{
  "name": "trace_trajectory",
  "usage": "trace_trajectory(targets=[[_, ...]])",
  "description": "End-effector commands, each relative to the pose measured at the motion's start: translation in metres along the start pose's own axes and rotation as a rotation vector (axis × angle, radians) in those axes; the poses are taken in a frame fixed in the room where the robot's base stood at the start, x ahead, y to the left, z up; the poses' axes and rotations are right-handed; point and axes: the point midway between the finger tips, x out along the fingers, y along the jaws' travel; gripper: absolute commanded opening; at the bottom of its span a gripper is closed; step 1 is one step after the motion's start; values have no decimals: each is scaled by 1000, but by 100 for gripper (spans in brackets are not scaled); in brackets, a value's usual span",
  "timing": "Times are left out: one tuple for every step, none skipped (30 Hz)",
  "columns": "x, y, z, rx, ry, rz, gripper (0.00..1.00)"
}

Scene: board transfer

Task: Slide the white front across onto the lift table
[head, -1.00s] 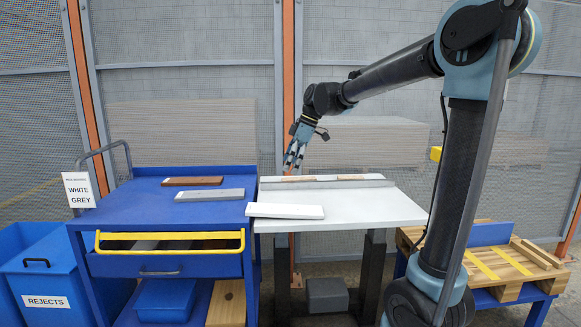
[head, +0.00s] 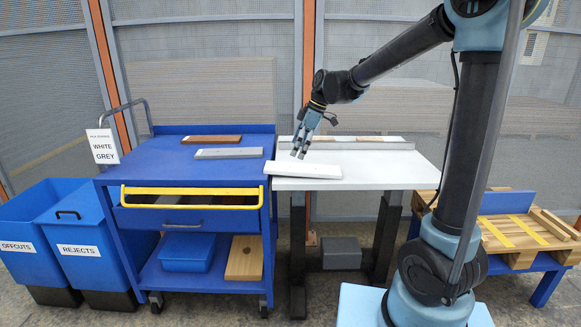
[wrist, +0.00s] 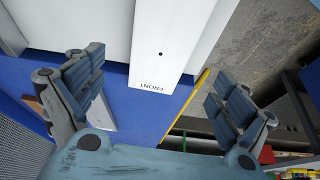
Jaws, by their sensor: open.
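The white front (head: 303,170) is a flat white board lying across the seam between the blue trolley (head: 228,170) and the white lift table (head: 385,177). Most of it is over the lift table; its left end is at the trolley's edge. In the wrist view the white front (wrist: 165,45) shows a dark hole and the printed word FRONT at its end, with blue trolley surface beyond. My gripper (head: 299,155) is just above and behind the board, pointing down. In the wrist view my gripper (wrist: 158,78) is open, one finger pair on each side of the board, holding nothing.
A brown board (head: 211,139) and a grey board (head: 229,153) lie on the trolley. A grey rail (head: 360,145) runs along the back of the lift table. Blue bins (head: 80,240) stand left; a pallet with wood (head: 515,235) stands right. The lift table's right half is clear.

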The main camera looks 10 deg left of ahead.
Motion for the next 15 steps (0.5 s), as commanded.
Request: trace_trajectory(targets=[[9, 0, 0, -1, 0, 0, 94], [14, 0, 0, -1, 0, -1, 94], [20, 0, 0, -1, 0, -1, 94], [25, 0, -1, -2, 0, -1, 94], [30, 0, -1, -2, 0, -1, 94], [36, 0, 0, -2, 0, -1, 94], [40, 0, 0, -2, 0, -1, 94], [44, 0, 0, -1, 0, 0, 94], [49, 0, 0, -1, 0, 0, 94], [53, 0, 0, -1, 0, 0, 94], [56, 0, 0, 0, 0, 0, 94], [61, 0, 0, 0, 0, 0, 94], [63, 0, 0, 0, 0, 0, 94], [66, 0, 0, 0, 0, 0, 94], [68, 0, 0, 0, 0, 0, 94]])
